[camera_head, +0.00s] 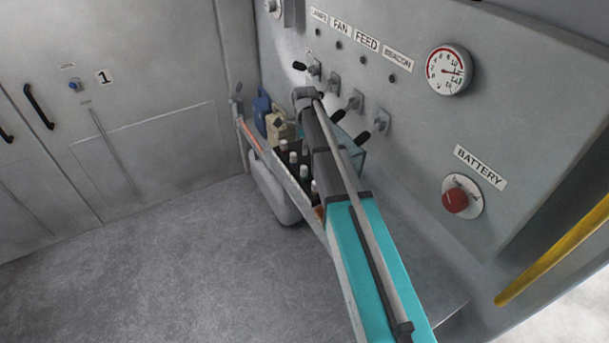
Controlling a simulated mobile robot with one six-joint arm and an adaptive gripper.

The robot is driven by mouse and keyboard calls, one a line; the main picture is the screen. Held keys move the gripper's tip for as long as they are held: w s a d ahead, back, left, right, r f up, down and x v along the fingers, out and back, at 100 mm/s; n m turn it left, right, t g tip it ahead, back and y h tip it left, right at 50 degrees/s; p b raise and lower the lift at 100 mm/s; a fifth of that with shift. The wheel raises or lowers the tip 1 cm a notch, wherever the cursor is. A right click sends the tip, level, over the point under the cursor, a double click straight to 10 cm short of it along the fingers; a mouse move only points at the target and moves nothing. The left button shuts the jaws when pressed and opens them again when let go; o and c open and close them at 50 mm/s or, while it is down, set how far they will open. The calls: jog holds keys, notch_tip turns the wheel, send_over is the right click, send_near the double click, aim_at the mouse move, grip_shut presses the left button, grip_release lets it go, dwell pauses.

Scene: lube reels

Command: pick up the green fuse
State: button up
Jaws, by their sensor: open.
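I cannot make out a green fuse anywhere in the head view. My arm, with a turquoise link, reaches from the lower right up to a grey joint in front of the panel. My gripper does not show; the arm may hide it. The arm also covers part of the shelf (313,214) below the panel, so some of what stands there is hidden. A pale teal, box-like thing (352,158) shows just right of the arm; what it is or holds I cannot tell.
The shelf holds a blue can (262,112), a beige can (279,127) and several white-capped bottles. The grey panel (500,120) carries black-tipped levers, a round gauge (449,70) and a red battery knob (456,200). A yellow rail (552,250) stands right. The floor left is clear.

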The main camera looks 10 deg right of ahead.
aim_at(304, 167)
jog(key=shift+f+b, duration=4.1)
jog(key=shift+f, duration=0.15)
jog(key=shift+f, duration=0.1)
jog(key=shift+w+a+f+b, duration=0.1)
jog(key=shift+a+f+b, duration=0.05)
jog(key=shift+f+b, duration=1.15)
jog(key=shift+a+f+b, duration=0.1)
jog(key=shift+f+b, duration=1.1)
jog(key=shift+b, duration=0.1)
jog(key=shift+r, duration=0.2)
jog(key=c, duration=1)
grip_shut()
